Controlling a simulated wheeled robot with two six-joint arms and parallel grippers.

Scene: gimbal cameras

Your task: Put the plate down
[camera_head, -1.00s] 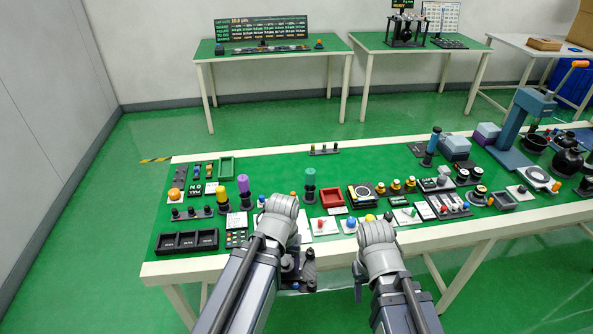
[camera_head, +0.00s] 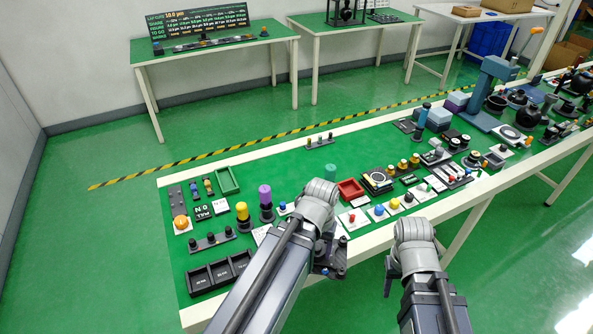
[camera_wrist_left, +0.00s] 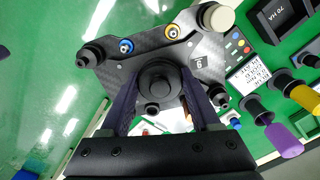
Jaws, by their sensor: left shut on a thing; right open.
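The plate (camera_wrist_left: 120,62) is a dark carbon-look panel with several black knobs, blue and yellow-ringed fittings, a white round knob and a label marked 9. In the left wrist view, my left gripper (camera_wrist_left: 158,88) is shut on the black round post at its middle. In the head view, the plate (camera_head: 338,262) shows partly behind my left wrist, near the front edge of the green-topped table (camera_head: 290,165). Whether it touches the table cannot be told. My right gripper (camera_head: 390,277) is in front of the table, open and empty, mostly hidden by its own wrist.
The front of the table is crowded: a black three-part tray (camera_head: 220,273), yellow (camera_head: 242,211) and purple (camera_head: 265,195) knobs, a red tray (camera_head: 350,190) and small button panels. A blue press (camera_head: 488,95) stands to the right. The middle back strip is mostly bare green.

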